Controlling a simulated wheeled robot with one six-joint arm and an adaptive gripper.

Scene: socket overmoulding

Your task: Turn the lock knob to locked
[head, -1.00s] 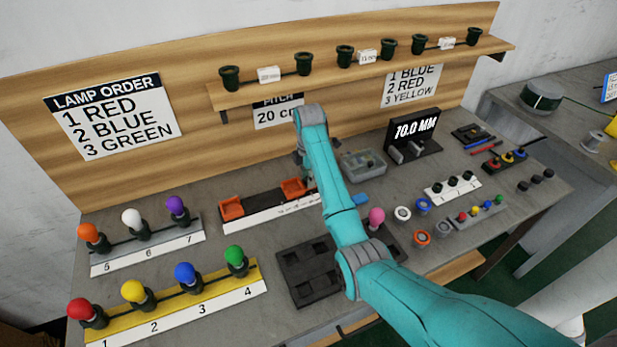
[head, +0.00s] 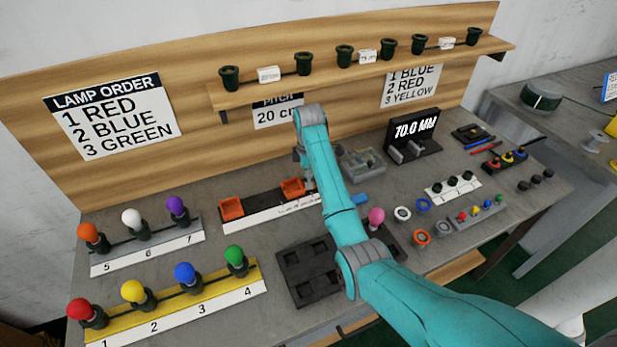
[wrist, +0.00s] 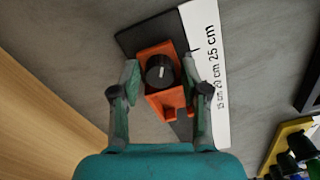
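In the wrist view, an orange block (wrist: 168,101) sits on a black rail (wrist: 140,36) beside a white scale strip (wrist: 207,60) marked 15, 20 and 25 cm. A round black knob (wrist: 154,66) with a short white mark is on top of the block. The mark points roughly up and down the picture. My gripper (wrist: 161,78) is open, with one finger on each side of the block and knob; I cannot tell whether either finger touches. In the head view, my gripper (head: 305,180) is at the right orange block (head: 291,187), and my arm partly hides this spot.
A second orange block (head: 231,208) stands at the rail's left end. A black tray (head: 305,268) lies in front. The lamp strip (head: 200,300) is at front left.

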